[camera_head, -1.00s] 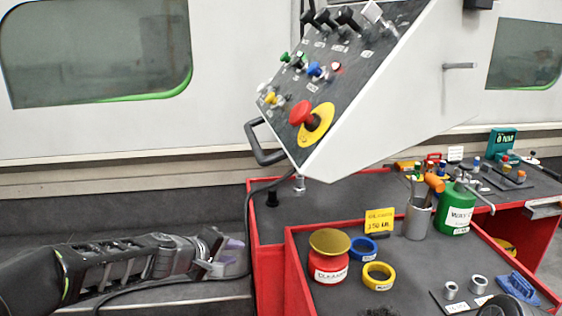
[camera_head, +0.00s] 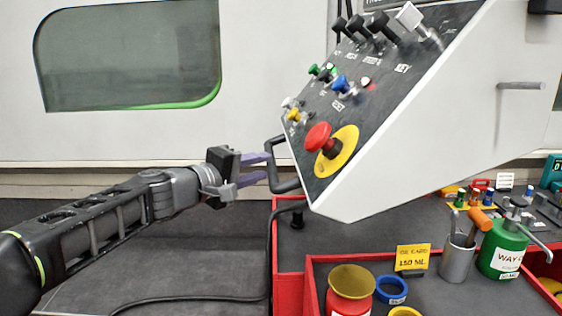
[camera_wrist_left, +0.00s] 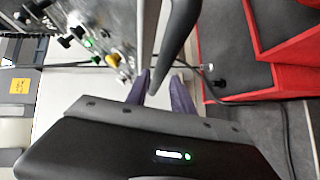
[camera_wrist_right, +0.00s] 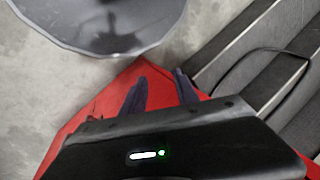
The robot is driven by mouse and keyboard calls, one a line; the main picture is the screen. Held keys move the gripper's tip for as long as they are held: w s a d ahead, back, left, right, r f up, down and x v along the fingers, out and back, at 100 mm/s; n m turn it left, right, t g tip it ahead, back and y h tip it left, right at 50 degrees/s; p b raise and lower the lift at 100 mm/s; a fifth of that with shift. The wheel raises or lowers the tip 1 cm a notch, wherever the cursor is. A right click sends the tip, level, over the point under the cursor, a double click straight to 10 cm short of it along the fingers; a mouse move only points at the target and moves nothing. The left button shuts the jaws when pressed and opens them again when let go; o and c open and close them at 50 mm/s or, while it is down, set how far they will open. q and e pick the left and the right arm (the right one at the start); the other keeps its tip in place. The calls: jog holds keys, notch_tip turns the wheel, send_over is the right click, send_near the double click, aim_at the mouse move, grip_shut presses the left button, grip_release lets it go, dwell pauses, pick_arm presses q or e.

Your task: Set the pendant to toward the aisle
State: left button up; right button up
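The pendant (camera_head: 430,120) is a pale wedge-shaped control box with a dark, tilted panel of knobs and a red emergency button. Its black handle (camera_head: 284,178) juts from the lower left edge; it also shows in the left wrist view (camera_wrist_left: 178,35). My left gripper (camera_head: 266,168) is open, with its purple fingertips at the handle's left side. In the left wrist view the handle's end lies at the gap between the fingertips; I cannot tell whether they touch. My right gripper (camera_wrist_right: 160,83) is open and empty in the right wrist view, over a red edge, outside the head view.
A red-edged bench (camera_head: 290,290) stands below the pendant, with a red can (camera_head: 350,292), a blue ring (camera_head: 391,290), a grey cup (camera_head: 457,262) and a green can (camera_head: 503,250). A black cable (camera_head: 190,298) runs left. A windowed machine wall (camera_head: 250,110) stands behind.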

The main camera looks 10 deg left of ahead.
pick_arm(q)
jog(key=p+x, duration=0.1)
jog(key=x, duration=0.6)
jog(key=shift+w, duration=0.25)
jog(key=shift+d, duration=0.1)
grip_shut()
jog(key=shift+f, duration=0.1)
dwell(1.0)
